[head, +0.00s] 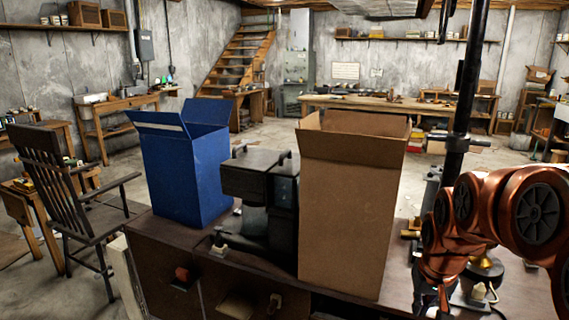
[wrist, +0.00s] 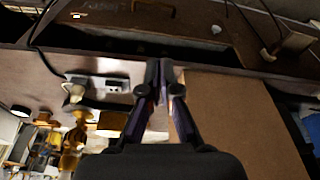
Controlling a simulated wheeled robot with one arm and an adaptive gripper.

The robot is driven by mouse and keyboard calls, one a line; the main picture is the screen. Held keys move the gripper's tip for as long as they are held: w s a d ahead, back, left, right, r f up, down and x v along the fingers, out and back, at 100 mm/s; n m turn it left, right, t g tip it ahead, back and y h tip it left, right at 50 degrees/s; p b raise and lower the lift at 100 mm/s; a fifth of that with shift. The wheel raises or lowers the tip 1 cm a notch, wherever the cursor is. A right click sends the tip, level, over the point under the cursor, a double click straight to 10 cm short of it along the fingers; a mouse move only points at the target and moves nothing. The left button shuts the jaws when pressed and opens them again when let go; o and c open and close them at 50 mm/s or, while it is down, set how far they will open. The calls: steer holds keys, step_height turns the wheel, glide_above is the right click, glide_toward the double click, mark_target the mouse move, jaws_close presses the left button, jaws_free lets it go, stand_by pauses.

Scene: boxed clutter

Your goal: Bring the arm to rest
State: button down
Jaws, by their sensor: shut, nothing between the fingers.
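My copper-coloured arm comes in at the right of the head view, folded down beside the tall brown cardboard box (head: 345,215). My gripper (wrist: 164,75) points at the dark tabletop edge in the wrist view. Its two fingers meet at the tips and hold nothing. The cardboard box's side (wrist: 235,120) lies just right of the fingers there; I cannot tell whether they touch it. In the head view the gripper is hard to make out at the bottom, below the arm links.
An open blue box (head: 190,165) and a dark machine (head: 262,190) stand left of the cardboard box. A black post (head: 460,120) rises behind the arm. Small fittings crowd the tabletop near the arm, including a brass piece (head: 484,268). A rocking chair (head: 60,185) stands at left.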

steer(key=s+a+f+n+g, duration=0.1)
steer(key=s+a+g, duration=0.15)
steer(key=s, duration=0.65)
steer(key=s+a+f+g, duration=0.15)
steer(key=s+a, duration=0.25)
steer(key=s, duration=0.5)
steer(key=s+a+f+n+g, duration=0.15)
steer(key=s+a, duration=0.25)
steer(key=s, duration=0.6)
step_height(320, 180, up, 18)
steer(key=w+t+p, duration=0.1)
steer(key=p, duration=1.5)
steer(key=shift+w+d+f+p, duration=0.2)
steer(key=shift+w+d+p, duration=0.1)
steer(key=shift+w+d, duration=0.1)
